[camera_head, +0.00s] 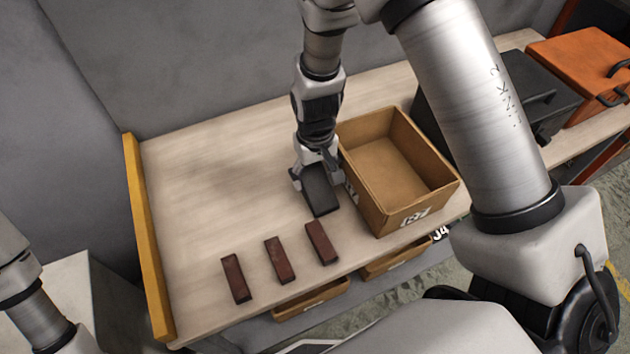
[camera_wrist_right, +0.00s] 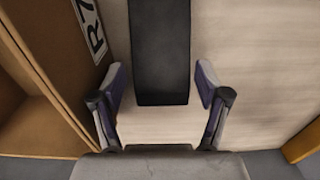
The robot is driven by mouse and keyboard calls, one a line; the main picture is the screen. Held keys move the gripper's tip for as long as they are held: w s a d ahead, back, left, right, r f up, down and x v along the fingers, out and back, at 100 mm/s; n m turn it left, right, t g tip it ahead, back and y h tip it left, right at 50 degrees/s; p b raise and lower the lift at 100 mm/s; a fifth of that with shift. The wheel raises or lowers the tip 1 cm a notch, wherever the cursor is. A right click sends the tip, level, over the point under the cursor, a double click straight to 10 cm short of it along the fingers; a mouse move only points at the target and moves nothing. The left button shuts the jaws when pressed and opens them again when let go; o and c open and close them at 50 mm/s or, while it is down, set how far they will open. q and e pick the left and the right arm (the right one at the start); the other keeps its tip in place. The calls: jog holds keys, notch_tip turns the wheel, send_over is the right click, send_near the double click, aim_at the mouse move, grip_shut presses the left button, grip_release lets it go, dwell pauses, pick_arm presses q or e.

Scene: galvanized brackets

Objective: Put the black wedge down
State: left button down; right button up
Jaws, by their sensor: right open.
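The black wedge (camera_head: 320,196) lies on the wooden table (camera_head: 210,180), just left of the open box. It also shows in the right wrist view (camera_wrist_right: 160,55), dark and long, with table surface around its near end. My right gripper (camera_head: 315,181) is over the wedge's far part. In the right wrist view its two fingers (camera_wrist_right: 162,100) are spread, one on each side of the wedge, with a gap to it on both sides. Only a small part of my left arm shows at the lower left; its gripper is outside the view.
An open cardboard-brown box (camera_head: 443,190) stands close to the right of the wedge. Three dark red bars (camera_head: 279,258) lie in a row near the front edge. A yellow rail (camera_head: 147,235) bounds the table's left end. The table's left-middle is clear. Black and orange cases (camera_head: 575,65) stand at the right.

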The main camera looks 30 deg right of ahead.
aim_at(314, 178)
notch_tip(314, 178, down, 3)
jog(key=shift+a, duration=0.1)
jog(key=c, duration=1.3)
grip_shut()
jog(key=shift+r, duration=0.15)
